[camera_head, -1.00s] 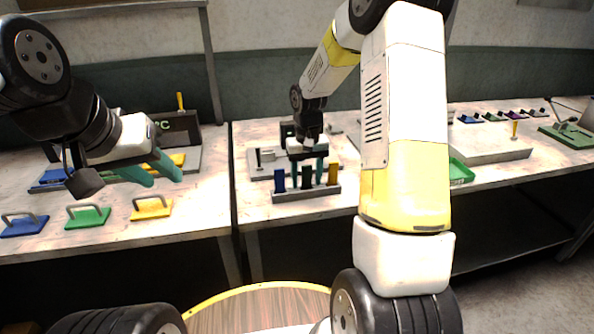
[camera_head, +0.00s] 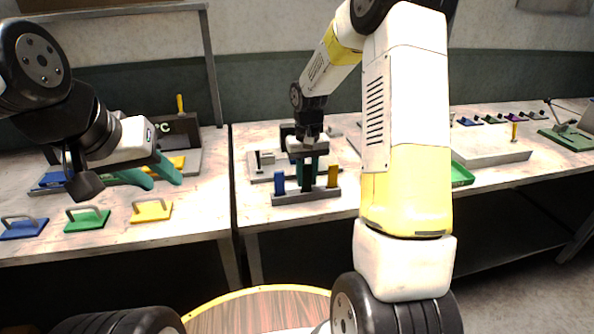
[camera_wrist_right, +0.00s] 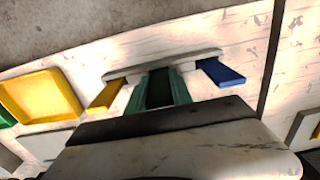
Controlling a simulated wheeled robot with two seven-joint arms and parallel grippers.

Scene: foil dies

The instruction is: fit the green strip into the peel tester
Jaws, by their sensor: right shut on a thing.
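The dark green strip (camera_head: 307,184) stands upright in the middle of a grey rack (camera_head: 290,199), between a blue strip (camera_head: 279,183) and a yellow strip (camera_head: 333,176). My right gripper (camera_head: 308,174) points down and is shut on the green strip, partly hiding it. In the right wrist view the green strip (camera_wrist_right: 160,88) shows between the two teal fingers. The strip's lower end appears to be at the rack. A grey device (camera_head: 259,163) stands just behind the rack; I cannot tell whether it is the peel tester. My left gripper (camera_head: 154,174) is open and empty over the left table.
Blue (camera_head: 23,228), green (camera_head: 87,219) and yellow (camera_head: 151,210) handled plates lie along the left table's front. A green tray (camera_head: 461,174) sits right of my right arm. A green-based lever device (camera_head: 569,136) stands far right. A gap divides the tables.

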